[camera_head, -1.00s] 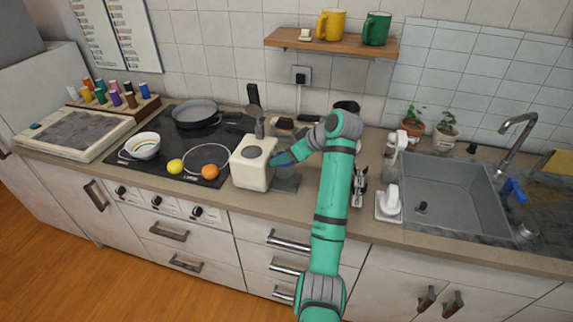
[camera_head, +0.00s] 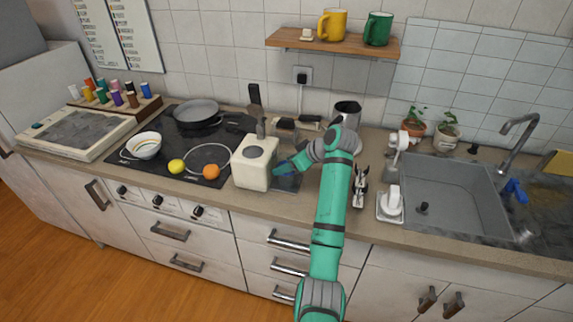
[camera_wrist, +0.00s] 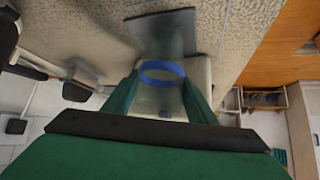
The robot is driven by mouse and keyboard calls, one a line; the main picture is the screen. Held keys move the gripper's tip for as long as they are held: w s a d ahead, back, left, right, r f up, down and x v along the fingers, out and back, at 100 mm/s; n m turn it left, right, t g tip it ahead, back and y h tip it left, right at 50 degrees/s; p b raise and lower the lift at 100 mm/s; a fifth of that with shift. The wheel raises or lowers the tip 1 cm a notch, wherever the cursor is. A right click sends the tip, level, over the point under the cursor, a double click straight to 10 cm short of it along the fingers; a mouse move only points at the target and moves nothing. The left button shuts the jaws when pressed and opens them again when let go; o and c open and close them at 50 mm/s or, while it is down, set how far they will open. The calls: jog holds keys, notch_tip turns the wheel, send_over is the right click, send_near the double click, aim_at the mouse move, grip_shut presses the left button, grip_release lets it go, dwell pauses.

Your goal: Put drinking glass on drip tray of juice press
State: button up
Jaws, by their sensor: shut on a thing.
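The cream juice press (camera_head: 252,165) stands on the counter right of the stove. Its flat dark drip tray (camera_head: 289,185) sticks out on its right side, and shows in the wrist view (camera_wrist: 168,28) too. My gripper (camera_head: 282,168) is beside the press, over the tray area. In the wrist view the green fingers of my gripper (camera_wrist: 160,90) are shut on a clear drinking glass with a blue rim (camera_wrist: 162,66). The glass is mostly hidden by my gripper in the head view. Whether its base touches the tray cannot be told.
An orange (camera_head: 211,171) and a lemon (camera_head: 176,166) lie left of the press. A metal canister (camera_head: 347,112) stands behind my arm. A corkscrew-like tool (camera_head: 359,188) and a white device (camera_head: 390,203) stand to the right, before the sink (camera_head: 455,190).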

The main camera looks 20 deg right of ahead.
jog(key=o, duration=1)
jog(key=shift+o, duration=0.2)
jog(key=shift+s+d, duration=0.1)
jog(key=shift+d, duration=0.15)
jog(key=shift+s+r, duration=0.15)
jog(key=shift+r, duration=0.15)
jog(key=v, duration=1.1)
jog(key=shift+r, duration=0.25)
jog(key=shift+d, duration=0.1)
